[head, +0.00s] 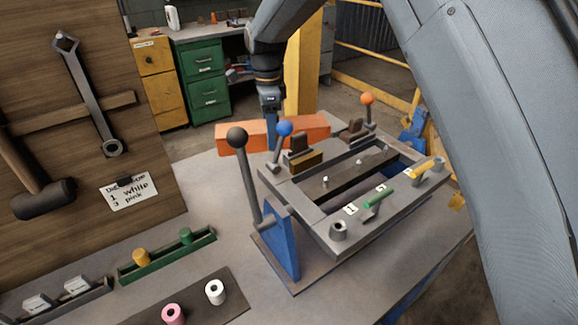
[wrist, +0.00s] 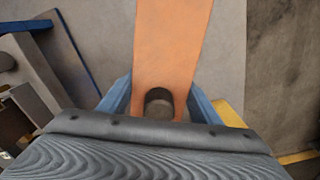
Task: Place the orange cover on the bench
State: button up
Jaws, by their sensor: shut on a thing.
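The orange cover (head: 238,138) is a long flat-sided piece behind the fixture, near the far edge of the bench (head: 215,190). I cannot tell whether it touches the bench top. My gripper (head: 271,128) comes down on the cover from above and is shut on it. In the wrist view the cover (wrist: 172,45) runs up between the blue fingers of my gripper (wrist: 160,103), with a dark round part (wrist: 158,101) at its near end. The fixture's levers and blocks hide part of the cover's lower side in the head view.
A grey fixture (head: 310,215) with black, blue and orange knobbed levers fills the bench's right side. A tool board (head: 100,180) with a wrench and hammer stands left. Pink and white rolls (head: 215,291) and a green tray (head: 168,262) lie in front. Bare bench shows between board and fixture.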

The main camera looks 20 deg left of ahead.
jog(key=f, duration=0.2)
jog(key=f+p, duration=0.1)
jog(key=f, duration=0.1)
jog(key=a+f+p, duration=0.1)
jog(key=shift+s+f, duration=0.35)
jog(key=shift+f, duration=0.05)
jog(key=shift+d+f+p, duration=0.1)
jog(key=shift+f+p, duration=0.45)
jog(key=shift+f, duration=1.35)
jog(key=shift+f, duration=0.15)
jog(key=o, duration=1.1)
jog(key=shift+o, duration=0.2)
notch_tip(320, 180, up, 12)
jog(key=b, duration=0.4)
jog(key=shift+w+r, duration=0.1)
jog(key=shift+r, duration=0.1)
